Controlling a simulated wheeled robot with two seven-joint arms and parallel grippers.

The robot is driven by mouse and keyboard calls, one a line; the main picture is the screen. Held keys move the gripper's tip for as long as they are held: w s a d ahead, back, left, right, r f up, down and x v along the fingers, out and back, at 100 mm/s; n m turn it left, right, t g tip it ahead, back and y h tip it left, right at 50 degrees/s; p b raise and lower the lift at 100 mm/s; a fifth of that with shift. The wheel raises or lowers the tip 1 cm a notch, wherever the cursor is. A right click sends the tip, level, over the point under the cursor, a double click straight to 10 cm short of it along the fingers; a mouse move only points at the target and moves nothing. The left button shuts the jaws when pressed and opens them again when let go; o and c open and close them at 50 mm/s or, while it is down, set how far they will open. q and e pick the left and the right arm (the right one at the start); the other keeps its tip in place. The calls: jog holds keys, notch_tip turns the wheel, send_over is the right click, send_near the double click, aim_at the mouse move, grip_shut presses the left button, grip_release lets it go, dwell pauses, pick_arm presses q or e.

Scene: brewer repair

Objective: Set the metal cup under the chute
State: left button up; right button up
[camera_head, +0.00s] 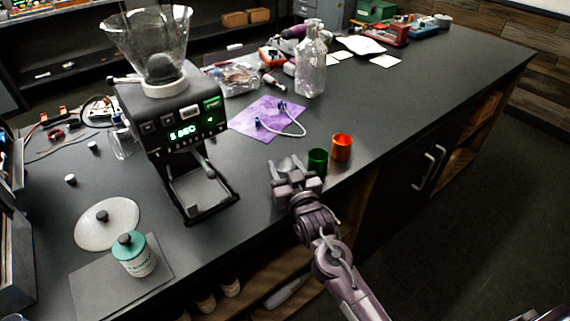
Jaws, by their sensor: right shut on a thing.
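My right gripper (287,170) is at the front edge of the counter, right of the black grinder (165,125). It is shut on a small grey thing, which looks like the metal cup; the fingers hide most of it, so its outline is unclear. The grinder has a lit green display and a clear hopper (155,45). Its chute is on the front, hard to make out, above a bare tray (203,195). The gripper is apart from the grinder. My left gripper is not in view.
A green cup (317,161) stands close beside the gripper, with an orange cup (341,148) right of it. A teal-lidded jar (134,256) stands front left. The counter between grinder and gripper is clear.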

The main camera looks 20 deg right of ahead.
jog(key=shift+f, duration=0.1)
jog(key=o, duration=0.5)
jog(key=shift+f, duration=0.1)
jog(key=o, duration=0.5)
